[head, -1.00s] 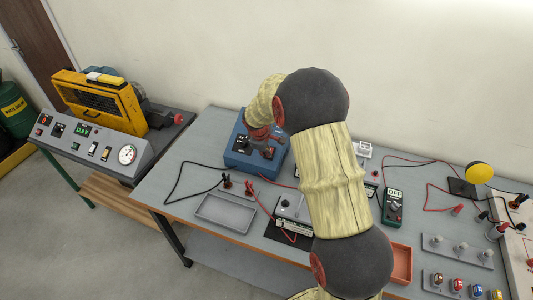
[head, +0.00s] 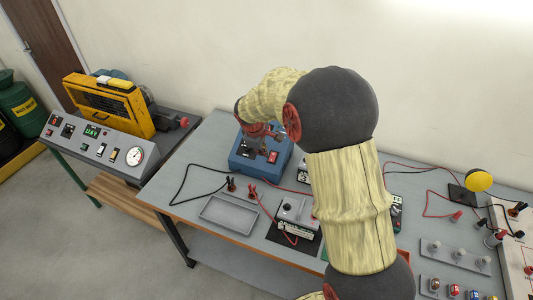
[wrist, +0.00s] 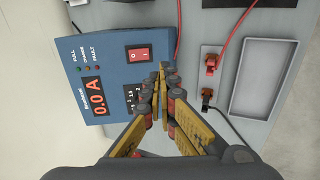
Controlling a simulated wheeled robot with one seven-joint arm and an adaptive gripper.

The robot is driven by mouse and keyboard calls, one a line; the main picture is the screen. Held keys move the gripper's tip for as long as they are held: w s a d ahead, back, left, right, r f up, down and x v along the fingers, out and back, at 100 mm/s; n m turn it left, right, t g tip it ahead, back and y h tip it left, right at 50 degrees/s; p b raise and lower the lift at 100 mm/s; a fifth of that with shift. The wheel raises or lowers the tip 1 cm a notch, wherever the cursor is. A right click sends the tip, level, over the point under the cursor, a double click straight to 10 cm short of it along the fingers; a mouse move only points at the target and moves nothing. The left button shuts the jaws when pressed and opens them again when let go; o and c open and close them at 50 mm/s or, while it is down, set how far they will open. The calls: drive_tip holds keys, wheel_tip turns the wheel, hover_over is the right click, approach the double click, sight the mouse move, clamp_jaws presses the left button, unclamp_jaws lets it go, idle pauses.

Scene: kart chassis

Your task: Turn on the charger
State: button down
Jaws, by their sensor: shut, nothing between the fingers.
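The charger is a blue box (head: 250,167) at the back left of the bench. It fills the left of the wrist view (wrist: 110,40), with a red display reading 0.0 A (wrist: 97,97). A red rocker switch (wrist: 138,54) with white marks is on its face; it also shows in the head view (head: 272,157). I cannot tell its position surely. My gripper (wrist: 163,72) is shut and empty, its fingertips over the charger's face beside the switch, on the tray side. In the head view my gripper (head: 258,134) is above the charger, partly hidden by my wrist.
A red clip (wrist: 211,63) and a black clip (wrist: 207,96) stand beside the charger, with loose cables. A grey tray (head: 229,212) and a grey battery-like box (head: 296,212) are in front. A side table holds a yellow machine (head: 108,105).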

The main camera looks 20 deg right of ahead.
drive_tip(key=shift+s+a+r, duration=0.2)
drive_tip(key=shift+r, duration=0.2)
drive_tip(key=shift+s+a+r, duration=0.2)
drive_tip(key=shift+r, duration=0.2)
drive_tip(key=s+a+r+m+t+y+b, duration=0.1)
drive_tip(key=s+a+r+m+b, duration=0.1)
drive_tip(key=s, duration=0.9)
drive_tip(key=s+a+r+m+y+b, duration=0.1)
drive_tip(key=s+a+r+m+b, duration=0.1)
drive_tip(key=s, duration=1)
drive_tip(key=s+a+r+m+t+y+b, duration=0.1)
drive_tip(key=s+a+r+m, duration=0.3)
drive_tip(key=s, duration=0.8)
drive_tip(key=shift+r+m+t+b, duration=0.3)
drive_tip(key=shift+r+m+b, duration=0.3)
drive_tip(key=shift+r, duration=0.65)
drive_tip(key=shift+w, duration=0.1)
